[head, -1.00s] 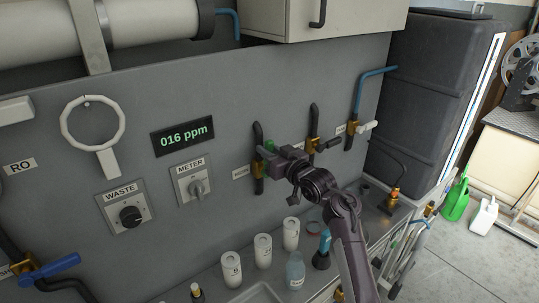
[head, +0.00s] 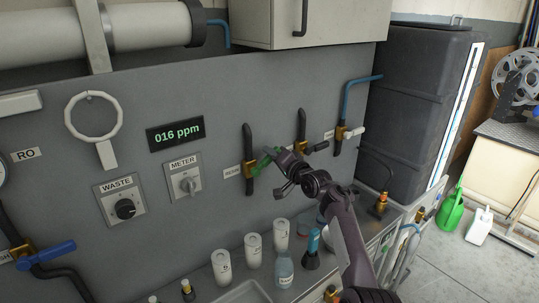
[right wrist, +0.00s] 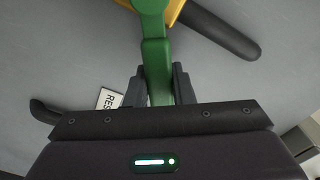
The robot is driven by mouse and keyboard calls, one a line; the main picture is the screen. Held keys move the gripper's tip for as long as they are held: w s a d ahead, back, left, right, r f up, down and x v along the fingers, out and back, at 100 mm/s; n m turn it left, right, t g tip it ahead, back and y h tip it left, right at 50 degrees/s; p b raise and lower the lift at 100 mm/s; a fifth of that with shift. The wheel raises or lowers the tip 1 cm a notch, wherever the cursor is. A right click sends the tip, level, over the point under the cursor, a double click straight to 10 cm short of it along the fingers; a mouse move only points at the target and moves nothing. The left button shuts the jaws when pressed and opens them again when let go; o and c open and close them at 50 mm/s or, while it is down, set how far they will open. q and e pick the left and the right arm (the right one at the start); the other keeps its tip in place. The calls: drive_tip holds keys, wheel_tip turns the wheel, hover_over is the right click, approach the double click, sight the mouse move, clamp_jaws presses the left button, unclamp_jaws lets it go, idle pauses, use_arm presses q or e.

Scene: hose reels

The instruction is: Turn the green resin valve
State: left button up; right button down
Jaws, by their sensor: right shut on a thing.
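The green resin valve handle (head: 262,163) sits on a brass body on a black vertical pipe in the grey panel, beside its label (head: 232,171). It slants up and to the right from the body. My right gripper (head: 274,153) is at its outer end. In the right wrist view the green handle (right wrist: 156,65) runs between the two dark fingers of my right gripper (right wrist: 159,88), which are shut on it. The brass body (right wrist: 177,10) and black pipe (right wrist: 225,32) show behind it; the label (right wrist: 109,98) is partly covered. My left gripper is not in view.
A second black-handled valve (head: 303,148) and a white-handled valve (head: 346,133) stand close to the right. Below, white canisters (head: 252,250), a clear bottle (head: 284,270) and a blue-topped dark bottle (head: 311,250) crowd the counter.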

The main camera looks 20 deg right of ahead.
drive_tip(key=f+m, duration=0.1)
drive_tip(key=d+f+m, duration=0.1)
drive_tip(key=m, duration=0.1)
drive_tip(key=shift+w+f+m, duration=0.15)
drive_tip(key=shift+m, duration=0.15)
drive_tip(key=shift+f+m, duration=0.95)
drive_tip(key=shift+m, duration=0.45)
drive_tip(key=c, duration=1.2)
unclamp_jaws()
drive_tip(key=shift+c, duration=0.2)
drive_tip(key=shift+d, duration=0.1)
drive_tip(key=v, duration=0.7)
drive_tip(key=shift+s+b, duration=0.35)
drive_tip(key=shift+b, duration=0.05)
drive_tip(key=shift+d+f, duration=0.1)
